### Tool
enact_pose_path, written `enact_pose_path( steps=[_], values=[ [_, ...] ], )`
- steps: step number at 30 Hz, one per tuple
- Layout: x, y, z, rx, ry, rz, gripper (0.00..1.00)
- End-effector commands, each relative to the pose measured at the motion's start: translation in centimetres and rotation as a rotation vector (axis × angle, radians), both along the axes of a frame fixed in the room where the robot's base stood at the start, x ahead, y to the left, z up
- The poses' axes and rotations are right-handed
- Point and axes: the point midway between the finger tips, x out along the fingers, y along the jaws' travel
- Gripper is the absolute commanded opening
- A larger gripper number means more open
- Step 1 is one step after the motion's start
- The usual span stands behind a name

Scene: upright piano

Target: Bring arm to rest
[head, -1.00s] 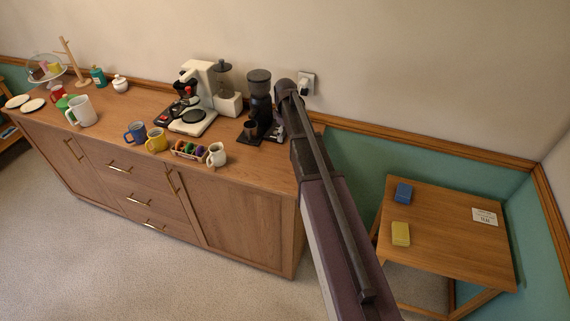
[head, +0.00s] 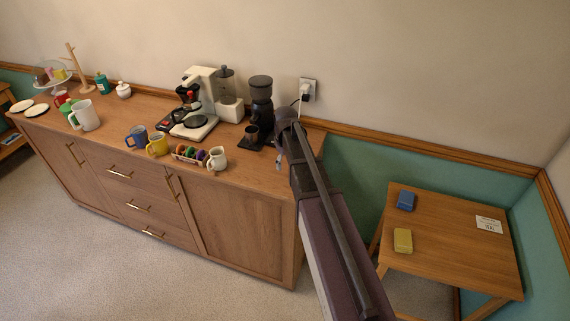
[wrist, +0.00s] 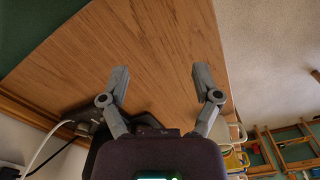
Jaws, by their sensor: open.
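My arm reaches across the head view toward the right end of the wooden sideboard (head: 245,225). My gripper shows in the wrist view (wrist: 160,82) with its two grey fingers spread wide and nothing between them. Bare wooden sideboard top (wrist: 165,35) lies behind the fingers in that view. In the head view the fingers are mostly hidden by my own arm, close to the black coffee grinder (head: 261,95).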

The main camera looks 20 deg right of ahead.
Motion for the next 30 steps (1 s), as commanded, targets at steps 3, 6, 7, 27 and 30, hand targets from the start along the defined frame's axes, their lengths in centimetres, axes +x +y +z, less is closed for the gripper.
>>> enact_pose_path(
  steps=[3,6,7,27,30],
  values=[
    [0.0,0.0,0.0,0.000,0.000,0.000,0.81],
    [0.0,0.0,0.0,0.000,0.000,0.001,0.81],
    [0.0,0.0,0.0,0.000,0.000,0.001,0.81],
    [-10.4,3.4,0.0,0.003,-0.001,-0.235,0.81],
    [-13.8,4.3,0.0,0.004,-0.001,-0.323,0.81]
  ],
)
